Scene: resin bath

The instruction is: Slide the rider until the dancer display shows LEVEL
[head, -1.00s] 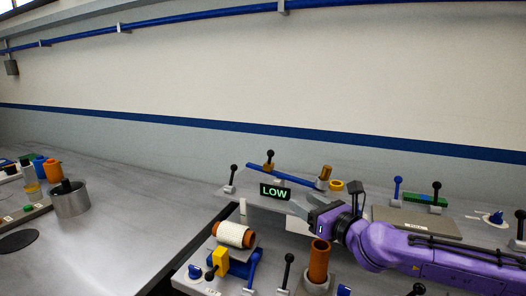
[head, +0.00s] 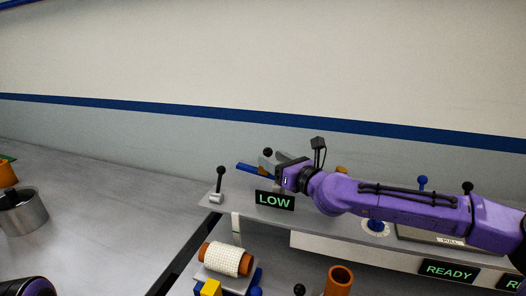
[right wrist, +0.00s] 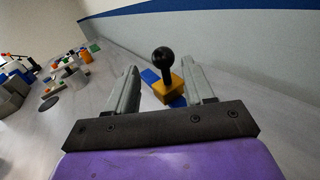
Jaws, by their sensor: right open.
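The rider (right wrist: 168,91) is an orange-yellow block with a black ball knob on a stalk, sitting on the blue bar (right wrist: 150,76). In the head view the blue bar (head: 249,168) shows left of my right gripper (head: 268,160), which hides most of the rider; its black knob (head: 267,152) shows. My right gripper is open, and in the right wrist view its fingers (right wrist: 162,68) stand either side of the rider with gaps. I cannot tell how deep the rider sits between them. The dancer display (head: 274,201) reads LOW in green.
A lever with a black knob (head: 219,180) stands left of the display. A white-wound spool (head: 227,259) and an orange tube (head: 339,280) are in front. A READY display (head: 448,270) is at right. A metal pot (head: 23,215) stands on the left bench.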

